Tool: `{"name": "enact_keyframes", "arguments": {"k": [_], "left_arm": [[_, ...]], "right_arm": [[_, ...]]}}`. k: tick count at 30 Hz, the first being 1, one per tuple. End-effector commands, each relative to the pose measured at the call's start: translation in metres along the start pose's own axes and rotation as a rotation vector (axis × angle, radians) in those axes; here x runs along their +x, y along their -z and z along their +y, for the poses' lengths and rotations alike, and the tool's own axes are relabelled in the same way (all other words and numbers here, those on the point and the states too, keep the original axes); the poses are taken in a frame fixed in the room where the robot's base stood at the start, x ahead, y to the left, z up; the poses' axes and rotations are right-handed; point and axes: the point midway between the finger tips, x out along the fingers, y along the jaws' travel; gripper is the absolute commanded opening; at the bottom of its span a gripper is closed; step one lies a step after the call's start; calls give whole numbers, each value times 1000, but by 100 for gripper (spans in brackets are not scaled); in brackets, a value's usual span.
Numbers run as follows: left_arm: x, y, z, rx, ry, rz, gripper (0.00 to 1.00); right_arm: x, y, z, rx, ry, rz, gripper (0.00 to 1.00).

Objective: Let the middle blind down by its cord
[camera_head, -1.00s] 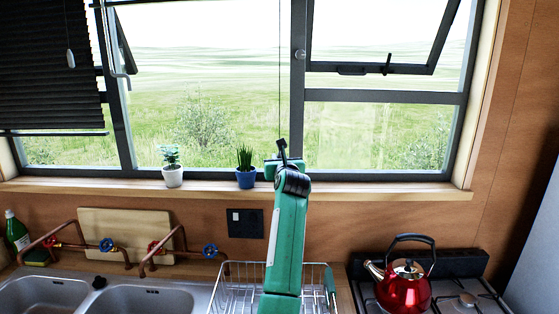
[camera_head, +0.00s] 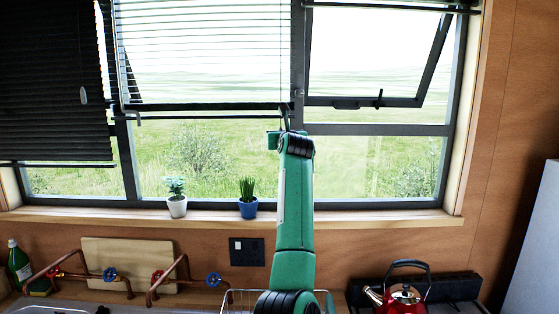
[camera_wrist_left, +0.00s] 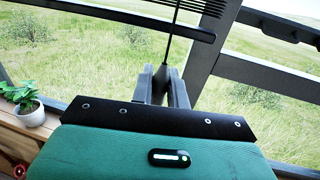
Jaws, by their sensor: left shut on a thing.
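The middle blind (camera_head: 200,60) hangs partly down over the middle window, its slats spread with light between them. Its dark bottom rail (camera_head: 200,106) sits above the lower pane. My left gripper (camera_head: 285,121) is just below the right end of this rail, in front of the window frame. In the left wrist view its two fingers (camera_wrist_left: 161,85) are shut on the thin dark cord (camera_wrist_left: 171,40), which runs upward past the rail (camera_wrist_left: 150,20). The fingertips are small in the head view. My right gripper is not in view.
A dark blind (camera_head: 50,90) hangs low at the left. Two potted plants, in a white pot (camera_head: 177,207) and a blue pot (camera_head: 248,208), stand on the sill (camera_head: 370,219). A red kettle (camera_head: 405,300) is at lower right. The right window pane (camera_head: 440,60) is tilted open.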

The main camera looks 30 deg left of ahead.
Motion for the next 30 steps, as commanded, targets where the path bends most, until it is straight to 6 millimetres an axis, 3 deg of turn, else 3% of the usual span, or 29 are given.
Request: {"name": "enact_keyframes", "arguments": {"k": [1, 3, 12, 19, 30], "left_arm": [[0, -23, -1, -3, 2, -4, 0], [0, -44, -1, -2, 2, -3, 0], [0, -109, -1, 0, 2, 2, 0], [0, -130, -1, 2, 2, 3, 0], [0, -133, -1, 2, 1, 4, 0]], "right_arm": [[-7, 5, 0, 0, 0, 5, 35], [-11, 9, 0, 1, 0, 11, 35], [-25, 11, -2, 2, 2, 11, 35], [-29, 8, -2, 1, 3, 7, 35], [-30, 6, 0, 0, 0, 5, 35]]}}
